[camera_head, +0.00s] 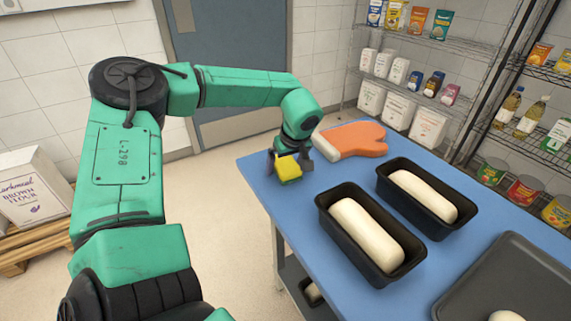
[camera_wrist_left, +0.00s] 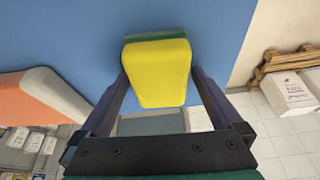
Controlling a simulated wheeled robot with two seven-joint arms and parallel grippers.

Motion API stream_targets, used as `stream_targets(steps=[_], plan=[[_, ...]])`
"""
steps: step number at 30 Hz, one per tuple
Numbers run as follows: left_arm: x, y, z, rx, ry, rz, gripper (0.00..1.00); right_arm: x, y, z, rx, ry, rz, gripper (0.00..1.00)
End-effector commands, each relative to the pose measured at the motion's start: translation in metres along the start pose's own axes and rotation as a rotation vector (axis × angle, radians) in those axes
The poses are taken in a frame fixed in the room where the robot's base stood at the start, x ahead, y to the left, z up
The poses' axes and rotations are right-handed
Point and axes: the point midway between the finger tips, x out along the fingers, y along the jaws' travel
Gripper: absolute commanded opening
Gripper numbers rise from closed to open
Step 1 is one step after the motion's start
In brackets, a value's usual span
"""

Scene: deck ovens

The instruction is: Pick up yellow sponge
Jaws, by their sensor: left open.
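The yellow sponge (camera_head: 287,168) has a green side and is at the far left corner of the blue table (camera_head: 290,206). My left gripper (camera_head: 290,166) is at the sponge, with one finger on each side of it. In the left wrist view the sponge (camera_wrist_left: 158,72) shows large between the tips of the two dark fingers (camera_wrist_left: 158,90), its green side away from the camera. The jaws are open; whether a finger touches the sponge I cannot tell. My right gripper is in neither view.
An orange oven mitt (camera_head: 360,140) lies just right of my left gripper. Two black loaf pans with pale dough, a near one (camera_head: 337,224) and a far one (camera_head: 440,231), and a dark tray (camera_head: 475,285) fill the table's right side. Stocked wire shelves (camera_head: 470,48) stand behind.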

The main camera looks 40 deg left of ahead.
Motion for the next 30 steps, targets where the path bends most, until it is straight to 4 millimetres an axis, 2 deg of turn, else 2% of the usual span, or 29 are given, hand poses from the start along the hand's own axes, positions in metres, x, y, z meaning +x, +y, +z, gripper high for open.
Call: stream_targets(steps=[1, 2, 3, 7, 8, 15, 18, 20, 23, 30], plan=[[0.001, 0.000, 0.000, 0.000, 0.000, 0.000, 1.00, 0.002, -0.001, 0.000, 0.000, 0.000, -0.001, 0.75], [0.001, 0.000, 0.000, 0.000, 0.000, 0.000, 0.92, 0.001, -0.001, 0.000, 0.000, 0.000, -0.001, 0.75], [0.000, 0.000, 0.000, 0.000, 0.000, 0.000, 0.77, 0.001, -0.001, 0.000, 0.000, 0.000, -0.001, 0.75], [0.000, 0.000, 0.000, 0.000, 0.000, 0.000, 0.27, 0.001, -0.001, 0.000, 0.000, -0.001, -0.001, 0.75], [0.000, 0.000, 0.000, 0.000, 0.000, 0.000, 0.23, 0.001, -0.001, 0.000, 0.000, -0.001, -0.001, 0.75], [-0.001, 0.000, 0.000, 0.000, 0.000, 0.000, 0.23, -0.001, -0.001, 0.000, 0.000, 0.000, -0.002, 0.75], [-0.007, 0.000, -0.002, 0.000, -0.002, 0.000, 0.23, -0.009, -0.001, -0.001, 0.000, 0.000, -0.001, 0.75], [-0.011, 0.001, -0.005, -0.002, 0.001, 0.003, 0.23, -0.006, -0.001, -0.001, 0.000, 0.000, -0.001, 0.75], [-0.032, 0.001, -0.014, -0.004, 0.003, 0.006, 0.23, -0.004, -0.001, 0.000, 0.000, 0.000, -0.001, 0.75], [-0.119, 0.001, -0.050, -0.004, 0.006, 0.006, 0.23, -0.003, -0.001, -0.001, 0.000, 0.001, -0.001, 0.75]])
